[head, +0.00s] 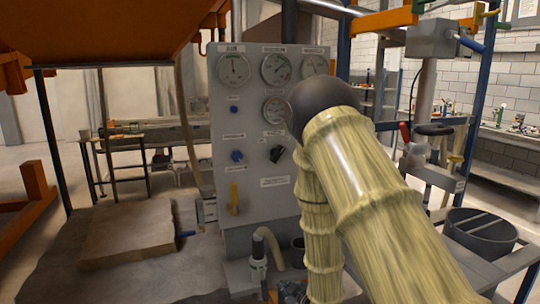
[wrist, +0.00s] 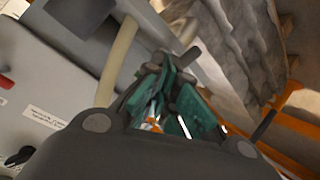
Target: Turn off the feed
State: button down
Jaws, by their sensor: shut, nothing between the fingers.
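A grey control panel (head: 255,120) stands in the middle of the head view. The labels are too small to read, so I cannot tell which control is the feed. My gripper (wrist: 168,98) is in the wrist view, with its teal-padded fingers together and empty. It is hidden in the head view, behind my arm or out of frame. A pale panel face with a dark knob (wrist: 20,157) shows at the wrist view's left.
Gauges (head: 234,68) line the panel's top. An orange hopper (head: 100,30) hangs at upper left above a sand block (head: 128,228). A pale hose (wrist: 118,52) runs close to the gripper. A dark bucket (head: 480,232) stands at right. My arm covers the panel's right side.

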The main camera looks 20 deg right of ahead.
aim_at(277, 153)
jog(key=w+r+n+t+y, duration=0.1)
jog(key=w+r+n+t, duration=0.1)
jog(key=r, duration=1)
jog(key=w+r+n+t+y+p, duration=0.1)
jog(key=w+r, duration=0.4)
jog(key=r, duration=0.7)
jog(key=w+r+n+t+y+p, duration=0.1)
jog(key=w+r+n+t+y, duration=0.1)
jog(key=r, duration=1)
jog(key=w+n+t, duration=0.1)
jog(key=n, duration=0.1)
jog(key=shift+w+d+r+n+t+y, duration=0.15)
jog(key=shift+d+r+n+t+y, duration=0.15)
jog(key=shift+n, duration=0.1)
jog(key=shift+p, duration=0.3)
jog(key=p+x, duration=0.4)
jog(key=x, duration=0.6)
jog(key=shift+w+d+f+p, duration=0.1)
jog(key=shift+d+f+p, duration=0.45)
jog(key=shift+d, duration=0.25)
jog(key=shift+d+f+p, duration=0.4)
jog(key=shift+d+f, duration=0.25)
jog(key=shift+d, duration=0.1)
jog(key=shift+d, duration=0.1)
